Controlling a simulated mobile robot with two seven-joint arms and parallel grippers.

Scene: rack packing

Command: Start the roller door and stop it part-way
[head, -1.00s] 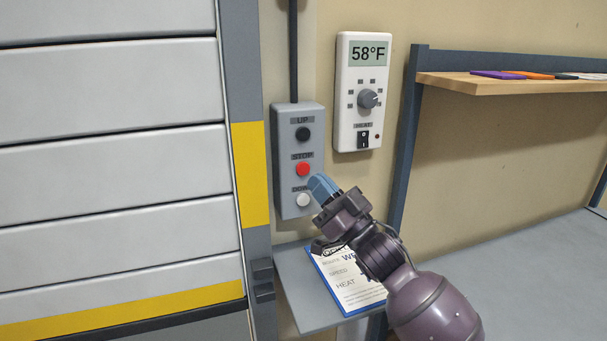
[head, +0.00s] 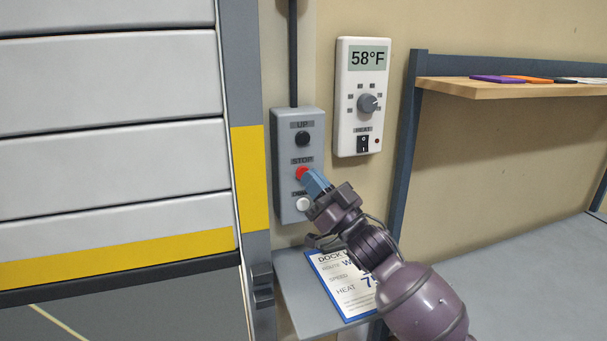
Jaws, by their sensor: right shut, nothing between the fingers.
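The roller door (head: 110,180) at the left has pale slats and a yellow bottom band (head: 120,258). Its bottom edge is above the floor, with a dark opening below. The grey control box (head: 286,215) on the wall has a black UP button (head: 303,139), a red STOP button (head: 301,173) and a white DOWN button (head: 303,204). My right gripper (head: 309,175) is shut and empty, its blue fingertips at the STOP button and partly covering it. I cannot tell whether the button is pressed in. My left gripper is not in view.
A thermostat (head: 342,110) reading 58°F hangs right of the box. A clipboard (head: 345,290) lies on a small grey ledge (head: 300,300) below. A wooden shelf (head: 500,91) with several flat coloured items is at the right, above a grey bench (head: 530,280).

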